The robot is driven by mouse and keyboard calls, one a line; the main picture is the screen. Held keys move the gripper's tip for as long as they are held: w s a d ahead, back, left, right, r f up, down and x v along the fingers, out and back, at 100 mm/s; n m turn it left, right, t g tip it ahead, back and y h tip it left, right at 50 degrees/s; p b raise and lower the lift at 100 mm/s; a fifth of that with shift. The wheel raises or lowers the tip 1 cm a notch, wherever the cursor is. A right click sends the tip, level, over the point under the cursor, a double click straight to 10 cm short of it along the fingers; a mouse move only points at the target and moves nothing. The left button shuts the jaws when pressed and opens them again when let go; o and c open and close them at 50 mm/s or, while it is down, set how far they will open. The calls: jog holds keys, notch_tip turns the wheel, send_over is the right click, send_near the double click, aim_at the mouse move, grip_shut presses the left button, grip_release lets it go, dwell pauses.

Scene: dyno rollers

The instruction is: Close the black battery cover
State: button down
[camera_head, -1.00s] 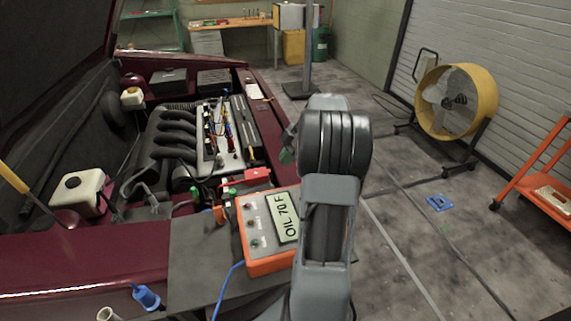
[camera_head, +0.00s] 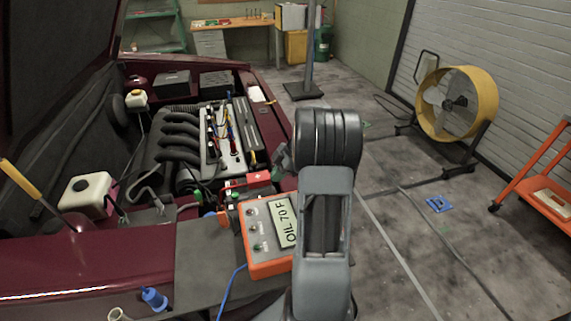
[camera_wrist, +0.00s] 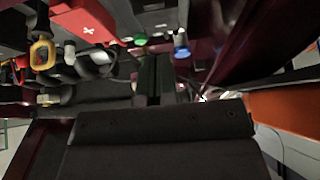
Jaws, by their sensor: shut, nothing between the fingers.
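My gripper (camera_head: 281,156) is small and partly hidden by my wrist in the head view, over the front right part of the engine bay. In the wrist view its dark fingers (camera_wrist: 158,78) are together and empty. A red cover with a white plus (camera_head: 258,178) lies just below and left of the gripper in the head view. It also shows at the upper left of the wrist view (camera_wrist: 86,20), apart from the fingers. I cannot pick out the black battery cover with certainty; my arm hides part of that area.
An orange tester reading OIL 70 F (camera_head: 268,247) stands close in front, partly behind my arm. A green cap (camera_head: 235,196) and cables are near the red cover. The raised hood (camera_head: 60,50) is at left. A yellow fan (camera_head: 490,95) stands right; the floor between is mostly clear.

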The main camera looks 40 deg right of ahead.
aim_at(273, 193)
jog(key=f, duration=0.3)
jog(key=shift+a+f, duration=0.2)
jog(key=shift+f, duration=0.1)
jog(key=shift+d+f, duration=0.2)
jog(key=shift+f, duration=0.6)
jog(key=b, duration=0.1)
jog(key=d+f+b, duration=0.1)
jog(key=shift+s+f+b, duration=0.15)
jog(key=shift+f+b, duration=0.15)
jog(key=shift+b, duration=0.1)
jog(key=shift+r, duration=0.3)
